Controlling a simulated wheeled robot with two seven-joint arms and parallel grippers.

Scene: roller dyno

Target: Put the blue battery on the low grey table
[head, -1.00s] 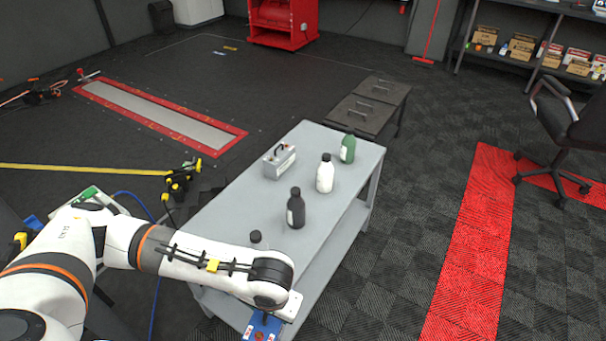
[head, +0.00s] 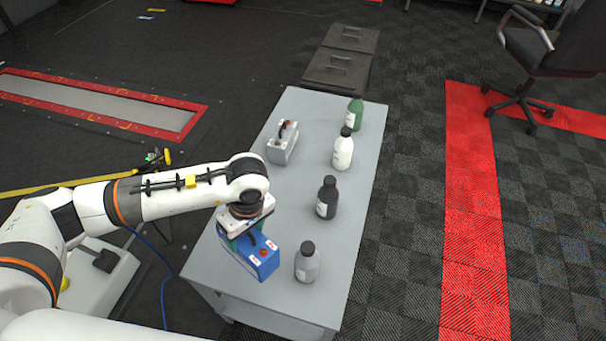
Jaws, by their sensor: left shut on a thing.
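The blue battery (head: 262,262) has white labels and a red spot on its top. My left gripper (head: 248,237) is shut on it from above, and the gripper and wrist hide part of it. In the picture the battery lies over the near left part of the light grey table (head: 225,287). I cannot tell whether it touches the table top or hangs a little above it. My right gripper is not in view.
A grey bottle (head: 307,265) stands close right of the battery. A black bottle (head: 327,198), a white bottle (head: 343,150), a green bottle (head: 355,114) and a grey battery-like box (head: 283,148) stand farther back. Dark low cabinets (head: 338,70) adjoin the far end.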

